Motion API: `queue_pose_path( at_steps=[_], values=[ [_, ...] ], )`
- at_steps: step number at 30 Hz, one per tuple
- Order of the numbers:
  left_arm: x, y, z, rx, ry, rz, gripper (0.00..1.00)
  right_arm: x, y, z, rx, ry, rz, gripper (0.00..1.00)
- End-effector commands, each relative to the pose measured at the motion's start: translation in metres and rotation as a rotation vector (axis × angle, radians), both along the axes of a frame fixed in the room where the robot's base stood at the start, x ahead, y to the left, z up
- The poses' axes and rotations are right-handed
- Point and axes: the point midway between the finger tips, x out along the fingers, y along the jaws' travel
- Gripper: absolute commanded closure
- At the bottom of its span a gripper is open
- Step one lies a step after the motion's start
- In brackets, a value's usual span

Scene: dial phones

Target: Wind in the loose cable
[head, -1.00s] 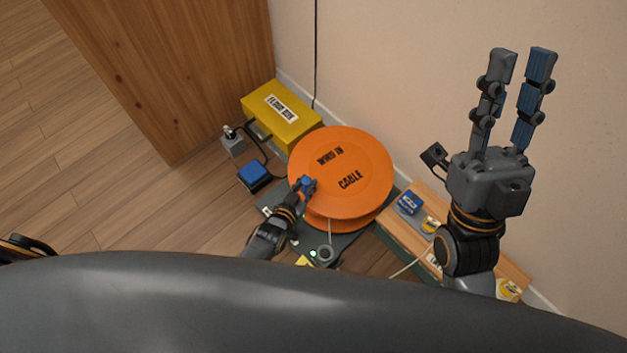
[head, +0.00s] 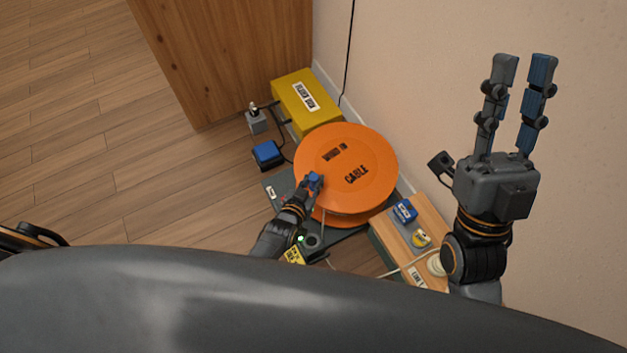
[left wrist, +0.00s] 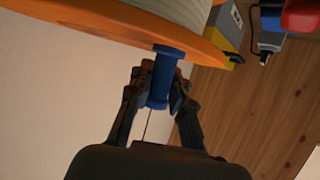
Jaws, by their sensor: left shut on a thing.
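The orange cable reel (head: 345,165), marked "WIND IN CABLE", sits on a dark base (head: 341,240). It also shows in the left wrist view (left wrist: 100,16), with pale cable (left wrist: 185,8) wound on it. My left gripper (head: 311,186) is shut on the blue crank handle (left wrist: 162,76) at the reel's near left edge. Loose white cable (head: 400,268) runs from near the base to the right across a wooden board. My right gripper (head: 519,62) is raised near the wall with its two fingers apart, open and empty.
A yellow box (head: 307,100) stands behind the reel, by the wall. A blue pedal-like block (head: 268,153) and a grey switch box (head: 256,122) lie left of it. The wooden board (head: 404,237) on the right carries a blue item (head: 405,210). Open floor lies left.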

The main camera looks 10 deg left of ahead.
Motion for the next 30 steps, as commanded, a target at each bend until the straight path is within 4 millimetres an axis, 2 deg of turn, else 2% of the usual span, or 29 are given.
queue_pose_path(
  at_steps=[1, 3, 4, 6, 7, 20, 26, 30],
  values=[
    [0.007, -0.006, 0.008, -0.009, -0.02, -0.003, 1.0, 0.0, 0.0, 0.0, 0.0, 0.0, 0.0, 0.73],
    [0.007, -0.006, 0.008, -0.01, -0.019, -0.003, 1.0, 0.0, 0.0, 0.0, 0.0, -0.001, 0.0, 0.73],
    [0.007, -0.006, 0.008, -0.01, -0.019, -0.003, 0.74, 0.0, 0.0, 0.0, 0.0, -0.001, 0.0, 0.73],
    [0.007, -0.006, 0.008, -0.01, -0.019, -0.003, 0.6, 0.0, 0.0, 0.0, 0.001, -0.001, 0.001, 0.73],
    [0.007, -0.005, 0.008, -0.008, -0.02, -0.003, 0.56, 0.0, 0.0, 0.0, 0.001, -0.001, 0.001, 0.73],
    [-0.002, 0.0, 0.004, -0.003, -0.008, -0.001, 0.56, 0.0, 0.0, 0.0, 0.001, -0.002, -0.001, 0.73],
    [-0.023, 0.004, 0.013, -0.003, -0.008, -0.001, 0.56, 0.0, 0.0, 0.0, 0.001, -0.002, -0.001, 0.73],
    [-0.047, 0.008, 0.024, -0.004, -0.009, -0.002, 0.56, 0.0, 0.0, 0.0, 0.0, -0.001, 0.0, 0.73]
  ],
)
